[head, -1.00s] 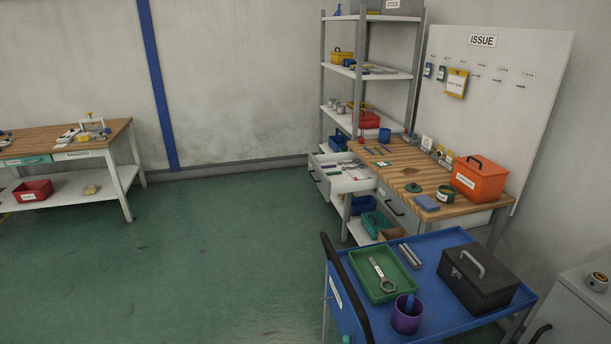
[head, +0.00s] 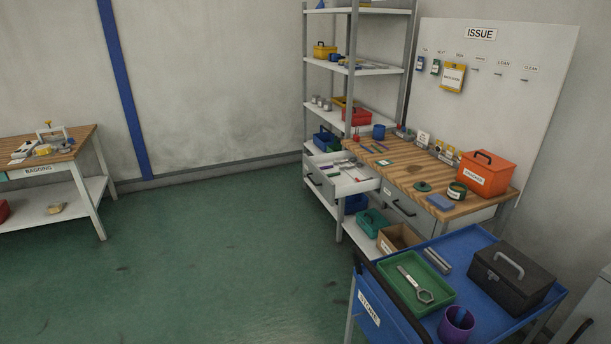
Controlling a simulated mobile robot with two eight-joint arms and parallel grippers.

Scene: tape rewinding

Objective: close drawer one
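An open drawer (head: 349,184) sticks out to the left from under the wooden-topped workbench (head: 410,171) below the ISSUE board. It has a white body and a grey front with a dark handle (head: 314,180). Several small tools and parts lie inside it. A second drawer (head: 404,212) with a dark handle sits nearer to me in the same bench and looks shut. No drawer number is readable. Neither of my grippers is in view.
A blue cart (head: 479,236) with a green tray, dark toolbox and purple cup stands at the front right, near the bench. Shelving (head: 368,69) rises behind the drawer. A bagging table (head: 83,140) stands at the left. The green floor (head: 215,255) between is clear.

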